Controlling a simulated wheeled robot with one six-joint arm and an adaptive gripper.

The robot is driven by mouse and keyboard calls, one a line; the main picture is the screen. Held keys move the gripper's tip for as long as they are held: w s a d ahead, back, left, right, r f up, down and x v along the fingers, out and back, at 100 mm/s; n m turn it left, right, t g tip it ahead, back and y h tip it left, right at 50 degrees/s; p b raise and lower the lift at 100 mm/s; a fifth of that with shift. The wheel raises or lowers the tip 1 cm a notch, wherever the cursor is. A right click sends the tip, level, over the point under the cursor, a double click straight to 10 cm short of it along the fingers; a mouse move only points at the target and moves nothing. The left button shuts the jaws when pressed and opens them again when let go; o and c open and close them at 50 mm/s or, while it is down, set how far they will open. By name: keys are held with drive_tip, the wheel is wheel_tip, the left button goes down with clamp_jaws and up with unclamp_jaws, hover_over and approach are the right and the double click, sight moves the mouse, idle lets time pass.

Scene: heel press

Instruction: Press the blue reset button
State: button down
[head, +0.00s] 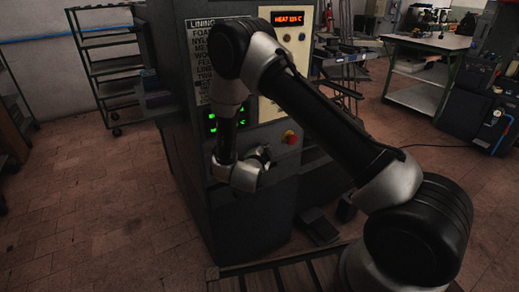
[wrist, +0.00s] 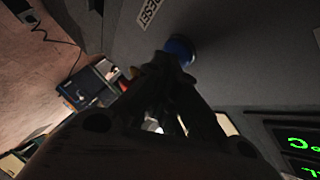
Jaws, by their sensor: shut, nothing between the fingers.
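The blue reset button (wrist: 181,48) shows in the wrist view, on the dark grey panel of the machine (wrist: 235,50). A white label reading RESET (wrist: 148,12) is beside it. My gripper (wrist: 172,64) is shut and empty, with its fingertips right at the button and covering part of it. I cannot tell whether they touch it or how far the button is pushed in. In the head view my gripper (head: 262,156) is at the machine's front, and the blue button is hidden behind my arm.
A red knob on a yellow base (head: 290,137) sits right of my gripper. A green-lit display (head: 213,122) is to its left, and a red HEAT display (head: 288,18) is above. A pedal (head: 320,230) lies on the floor. A shelf rack (head: 110,65) stands at left.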

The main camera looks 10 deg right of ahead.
idle(0.4)
drive_tip(key=shift+s+d, duration=0.25)
drive_tip(key=shift+s, duration=0.55)
drive_tip(key=shift+s, duration=0.1)
drive_tip(key=s, duration=0.1)
drive_tip(key=s+d, duration=0.1)
drive_tip(key=s, duration=0.2)
drive_tip(key=shift+s+d, duration=0.3)
